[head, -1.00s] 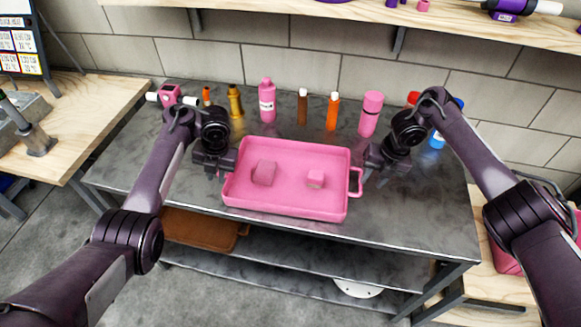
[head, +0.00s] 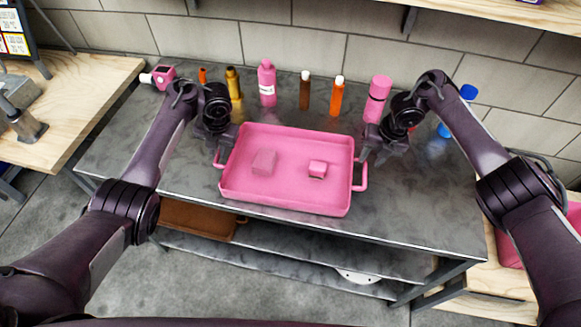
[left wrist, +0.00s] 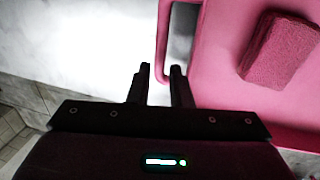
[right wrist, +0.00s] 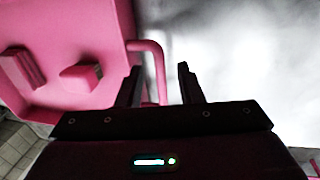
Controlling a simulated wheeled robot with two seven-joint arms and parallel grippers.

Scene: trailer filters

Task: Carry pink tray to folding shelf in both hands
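A pink rectangular tray (head: 285,200) with a handle at each end rests on the dark metal table. A pink sponge-like block (head: 264,161) and a smaller pink block (head: 317,169) lie in it. My left gripper (head: 219,158) is at the tray's left handle; in the left wrist view its fingers (left wrist: 160,72) stand apart at the handle (left wrist: 163,45), with a narrow gap. My right gripper (head: 363,155) is at the right handle; in the right wrist view its fingers (right wrist: 160,70) stand wider apart, with the handle (right wrist: 158,60) between them. I cannot make out the folding shelf.
Behind the tray stand a pink bottle (head: 267,84), an orange bottle (head: 337,97), a brown bottle (head: 305,91) and a pink cylinder (head: 378,98). A wooden bench (head: 95,90) is at left. The metal table's (head: 430,210) front right is clear.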

